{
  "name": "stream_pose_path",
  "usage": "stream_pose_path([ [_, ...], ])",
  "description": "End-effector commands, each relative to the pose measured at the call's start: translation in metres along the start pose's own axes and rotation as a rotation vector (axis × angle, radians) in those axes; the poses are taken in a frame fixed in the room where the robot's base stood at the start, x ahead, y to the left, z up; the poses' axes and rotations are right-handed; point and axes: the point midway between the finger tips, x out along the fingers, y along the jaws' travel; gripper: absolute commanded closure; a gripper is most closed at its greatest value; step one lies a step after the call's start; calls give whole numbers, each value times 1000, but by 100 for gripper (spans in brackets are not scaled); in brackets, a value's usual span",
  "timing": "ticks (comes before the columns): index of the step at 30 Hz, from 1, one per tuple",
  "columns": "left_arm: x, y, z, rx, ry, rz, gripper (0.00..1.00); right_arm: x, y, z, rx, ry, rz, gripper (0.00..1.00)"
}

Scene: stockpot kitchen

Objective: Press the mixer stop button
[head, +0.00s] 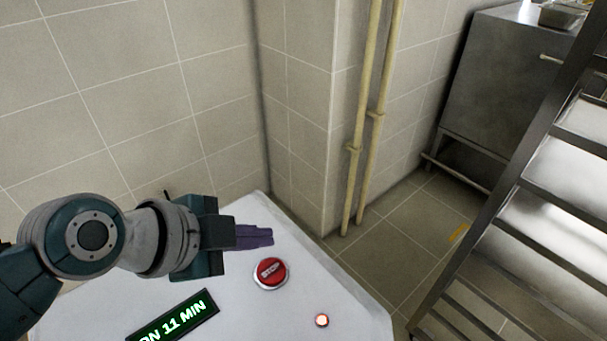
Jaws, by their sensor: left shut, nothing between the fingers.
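The red stop button (270,271), marked STOP, sits in a pale ring on the white top panel of the mixer (262,315). My left gripper (271,237) comes in from the left, with its purple fingers shut and empty. In the picture its fingertips are just above and behind the button, with a gap between them and it. How high the fingers are over the panel is hard to tell. A display (174,320) with green letters ending in "11 MIN" is at the bottom, partly cut off. My right gripper is not in view.
A tiled wall corner (300,130) and two yellowish pipes (367,120) stand behind. A metal rack (520,190) and a steel cabinet (500,85) are at the right.

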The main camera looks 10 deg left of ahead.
Motion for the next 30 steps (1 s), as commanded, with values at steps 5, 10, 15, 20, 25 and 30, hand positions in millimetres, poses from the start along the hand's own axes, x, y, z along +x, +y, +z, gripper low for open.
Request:
stream_pose_path([
  [5, 24, 18, 17, -2, 0, 0, 100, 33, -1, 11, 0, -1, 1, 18],
  [10, 35, 25, 26, 3, -1, 1, 100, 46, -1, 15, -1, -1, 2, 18],
  [15, 37, 26, 26, 1, 0, 0, 100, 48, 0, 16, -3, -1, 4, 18],
  [20, 36, 26, 26, 0, 0, 0, 100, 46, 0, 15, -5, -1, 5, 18],
  [25, 36, 26, 26, 0, 0, 0, 100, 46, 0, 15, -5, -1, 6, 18],
  [30, 36, 26, 26, 0, 0, 0, 100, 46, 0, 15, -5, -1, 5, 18],
])
